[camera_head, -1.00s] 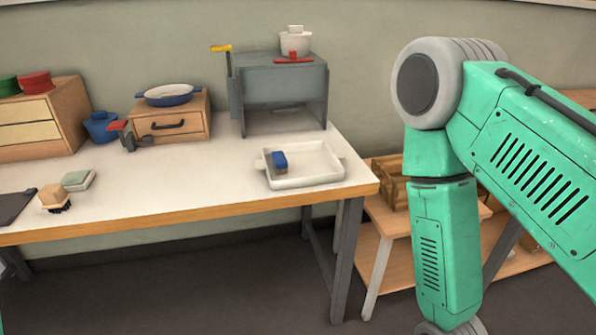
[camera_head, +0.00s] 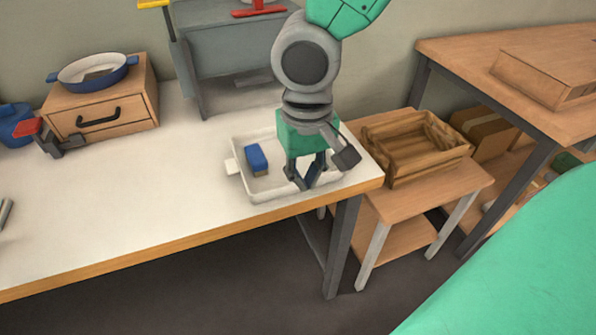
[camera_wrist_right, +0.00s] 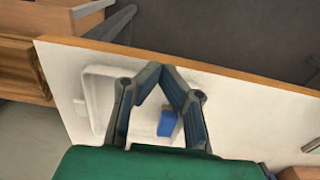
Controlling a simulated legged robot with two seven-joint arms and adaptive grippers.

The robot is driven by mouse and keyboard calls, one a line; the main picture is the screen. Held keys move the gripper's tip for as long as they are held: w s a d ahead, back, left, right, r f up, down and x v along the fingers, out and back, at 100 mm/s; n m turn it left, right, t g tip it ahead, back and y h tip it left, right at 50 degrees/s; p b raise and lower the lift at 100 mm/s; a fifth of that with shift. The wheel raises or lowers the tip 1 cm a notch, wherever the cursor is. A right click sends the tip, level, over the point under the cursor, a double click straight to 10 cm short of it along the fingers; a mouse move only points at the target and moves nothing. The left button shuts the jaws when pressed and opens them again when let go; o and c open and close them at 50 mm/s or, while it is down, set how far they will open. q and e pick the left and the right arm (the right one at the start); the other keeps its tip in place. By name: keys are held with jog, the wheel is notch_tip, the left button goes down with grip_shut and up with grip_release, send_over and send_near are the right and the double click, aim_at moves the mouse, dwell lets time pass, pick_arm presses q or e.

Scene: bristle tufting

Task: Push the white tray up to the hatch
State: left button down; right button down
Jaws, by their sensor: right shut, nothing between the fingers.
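The white tray (camera_head: 270,187) stands on the table near its right front corner, with a blue block (camera_head: 257,159) in its left part. The grey hatch housing (camera_head: 222,65) stands behind the tray, with a gap of bare table between them; my right arm hides part of it. My right gripper (camera_head: 306,187) points down over the right part of the tray, shut and empty. I cannot tell if its tips touch the tray. In the right wrist view, the fingertips (camera_wrist_right: 158,68) meet over the tray (camera_wrist_right: 98,72), beside the blue block (camera_wrist_right: 167,122). My left gripper is out of view.
A small drawer box (camera_head: 103,110) with a blue pan (camera_head: 95,72) on it stands left of the hatch. A wooden crate (camera_head: 415,150) sits on a lower side table at right.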

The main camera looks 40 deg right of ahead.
aim_at(279, 161)
jog(key=w+f+b, duration=0.1)
jog(key=f, duration=0.1)
jog(key=w+d+f+b, duration=0.1)
jog(key=f, duration=0.2)
jog(key=w+f+b, duration=0.1)
jog(key=f, duration=0.2)
jog(key=shift+d+f, duration=0.2)
jog(key=shift+w, duration=0.4)
jog(key=shift+a+r, duration=0.1)
jog(key=shift+a, duration=0.1)
jog(key=w+d+p, duration=0.1)
jog(key=w+p, duration=0.1)
jog(key=w, duration=0.1)
jog(key=w+p, duration=0.2)
jog(key=w, duration=0.2)
jog(key=w+d+p, duration=0.1)
jog(key=w+p, duration=0.2)
jog(key=shift+w+d+r, duration=0.1)
jog(key=shift+w+d, duration=0.1)
jog(key=shift+d, duration=0.15)
jog(key=shift+w+d, duration=0.1)
jog(key=shift+w, duration=0.35)
jog(key=shift+s+f, duration=0.1)
jog(key=shift+f, duration=0.1)
